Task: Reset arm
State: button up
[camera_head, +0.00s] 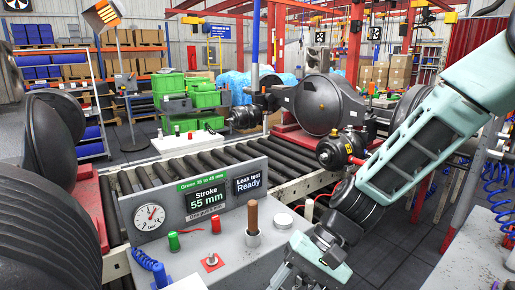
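My arm, pale green with black joints, comes in from the upper right and reaches down to the lower middle. My gripper (314,264) hangs low at the front edge of the grey bench (232,262), beside its right end. The gripper's tips are small and run towards the bottom edge of the picture, so whether they are open or shut does not show. No object shows clearly in it.
A gauge panel (203,207) reading "Stroke 55 mm" and "Leak test Ready" stands on the bench. A brown-handled tool (252,219) stands upright in a holder, near a white round cap (283,220). A roller conveyor (175,172) with a large dark axle (322,104) lies behind.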

jog(key=s+d+r+n+t+h+b, duration=0.3)
jog(key=s+d+n+h, duration=0.3)
jog(key=s, duration=0.6)
jog(key=d+n+t, duration=0.1)
jog(key=d+n, duration=0.1)
jog(key=n, duration=0.1)
jog(key=shift+s+d+h, duration=0.2)
jog(key=shift+d+h, duration=0.05)
jog(key=shift+h, duration=0.05)
